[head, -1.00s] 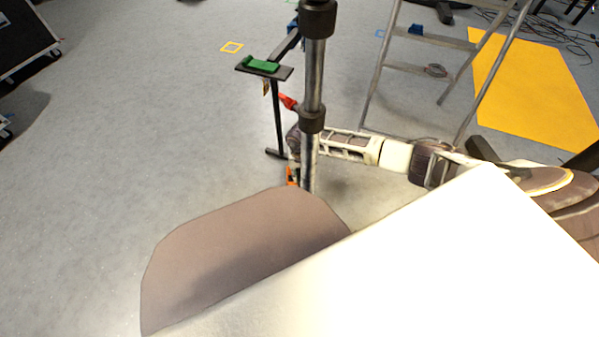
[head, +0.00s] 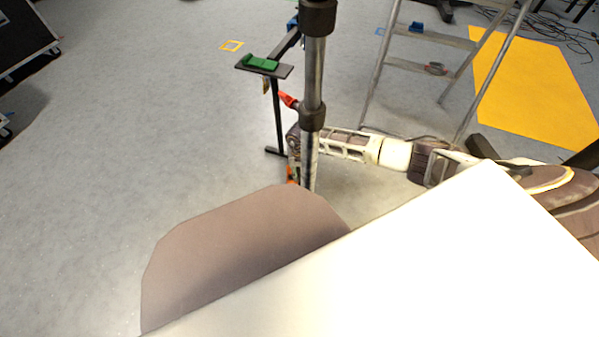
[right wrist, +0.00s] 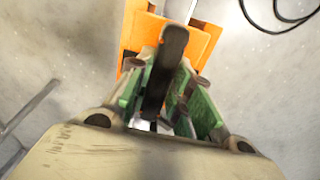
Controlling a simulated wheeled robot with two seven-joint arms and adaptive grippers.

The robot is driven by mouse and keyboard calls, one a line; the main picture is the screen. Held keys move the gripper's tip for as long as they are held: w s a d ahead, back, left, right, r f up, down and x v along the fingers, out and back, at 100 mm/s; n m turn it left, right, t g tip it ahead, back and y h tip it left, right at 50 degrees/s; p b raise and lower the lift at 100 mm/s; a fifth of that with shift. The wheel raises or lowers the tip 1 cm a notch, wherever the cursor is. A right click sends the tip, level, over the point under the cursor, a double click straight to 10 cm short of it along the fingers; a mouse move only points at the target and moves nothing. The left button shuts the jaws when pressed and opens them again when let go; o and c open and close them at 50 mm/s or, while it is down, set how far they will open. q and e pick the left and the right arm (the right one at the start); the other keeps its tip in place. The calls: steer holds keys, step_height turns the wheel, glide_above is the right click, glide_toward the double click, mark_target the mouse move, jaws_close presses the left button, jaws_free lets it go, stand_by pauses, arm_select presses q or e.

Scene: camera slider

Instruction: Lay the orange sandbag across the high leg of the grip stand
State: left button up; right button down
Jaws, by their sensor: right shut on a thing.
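The orange sandbag (right wrist: 203,40) shows at the top of the right wrist view, with its black strap (right wrist: 166,62) running between the fingers. My right gripper (right wrist: 167,88) is shut on that strap, its green-lined fingers on both sides. In the head view my right arm reaches in from the right, behind the grip stand's upright (head: 312,85). Only a sliver of the sandbag (head: 291,174) shows there, left of the upright. The stand's base and high leg are largely hidden, and I cannot tell whether the bag touches the leg. My left gripper is not in view.
A stepladder (head: 430,66) stands behind my right arm, near a yellow floor panel (head: 530,90). A dark stand with a green piece (head: 261,62) is left of the upright. A black case (head: 22,35) is at far left. Cables lie at upper right.

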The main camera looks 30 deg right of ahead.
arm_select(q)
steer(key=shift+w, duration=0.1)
arm_select(e)
steer(key=shift+w+r, duration=0.15)
steer(key=c, duration=1.4)
jaws_free()
steer(key=shift+o, duration=1)
steer(key=shift+s+f, duration=0.3)
steer(key=shift+f, duration=0.1)
steer(key=shift+r, duration=0.15)
